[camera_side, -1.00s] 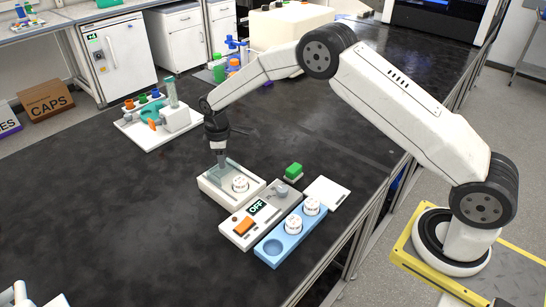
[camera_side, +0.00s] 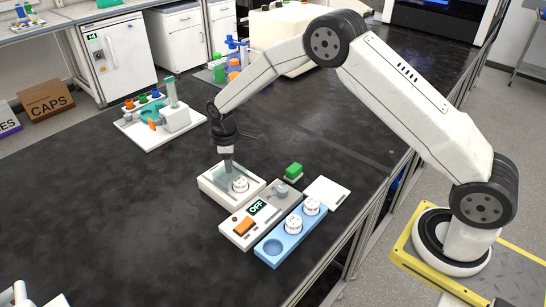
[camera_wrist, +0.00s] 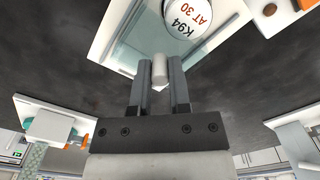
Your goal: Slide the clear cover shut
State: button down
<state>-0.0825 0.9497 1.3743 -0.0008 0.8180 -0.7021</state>
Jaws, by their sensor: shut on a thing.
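The clear cover (camera_wrist: 128,50) is a greenish see-through plate on the white box (camera_side: 213,193), left of the device marked OFF. A round white cap (camera_wrist: 188,17) marked K94 AT 30 sits in the box; it also shows in the side view (camera_side: 240,184). My gripper (camera_side: 228,170) points down over the box. In the wrist view, its two fingers are shut on the cover's small pale knob (camera_wrist: 160,68). How much of the box the cover spans is hard to tell from the side.
The device (camera_side: 233,238) with an orange switch (camera_side: 243,226) and a grey knob (camera_side: 281,191) stands beside the box. Next to it is a blue rack (camera_side: 270,248) with two white-capped vials.

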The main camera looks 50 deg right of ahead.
jog(key=shift+s, duration=2.2)
jog(key=c, duration=0.6)
grip_release()
jog(key=shift+s, duration=0.1)
jog(key=shift+r, duration=3.95)
jog(key=s+d+m+t, duration=0.1)
jog(key=s+m, duration=0.2)
jog(key=s, duration=0.4)
jog(key=s+d+r+m, duration=0.1)
jog(key=s+d+m, duration=0.1)
jog(key=s, duration=0.5)
jog(key=s+d+r+m+t, duration=0.1)
jog(key=s+m, duration=0.3)
jog(key=s, duration=0.3)
jog(key=shift+s+d+r+t, duration=0.2)
jog(key=shift+s+d+t, duration=0.05)
jog(key=shift+t, duration=0.05)
